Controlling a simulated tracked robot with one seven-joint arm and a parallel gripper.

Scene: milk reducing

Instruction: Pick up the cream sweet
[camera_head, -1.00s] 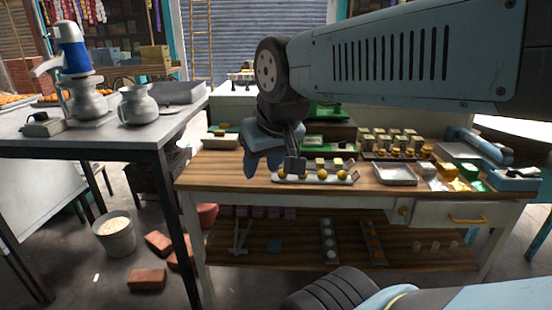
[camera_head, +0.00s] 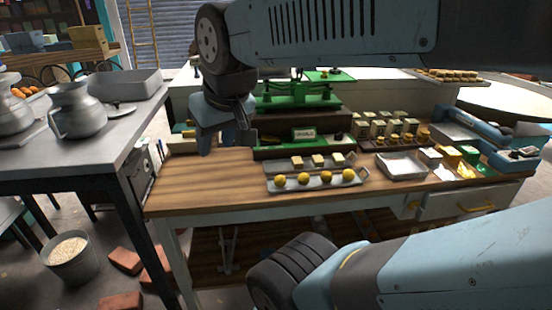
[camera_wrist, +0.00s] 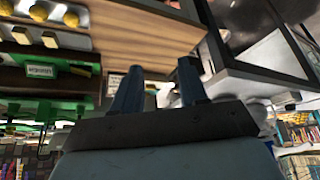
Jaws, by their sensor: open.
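A long grey tray (camera_head: 312,186) lies on the wooden table and holds a back row of three cream sweets, left (camera_head: 297,161), middle (camera_head: 318,159) and right (camera_head: 338,158). A front row of several yellow balls (camera_head: 304,179) lies on it too. In the wrist view, two cream sweets (camera_wrist: 50,39) show at the top left. My gripper (camera_head: 226,146) is open and empty, to the left of the tray above the table.
A green scale (camera_head: 300,93) stands behind the tray. An empty white tray (camera_head: 402,167) and packets lie to its right. Several stacked sweet boxes (camera_head: 385,128) stand at the back right. A grey table (camera_head: 110,140) with metal pots is at the left. The wooden table's left part is clear.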

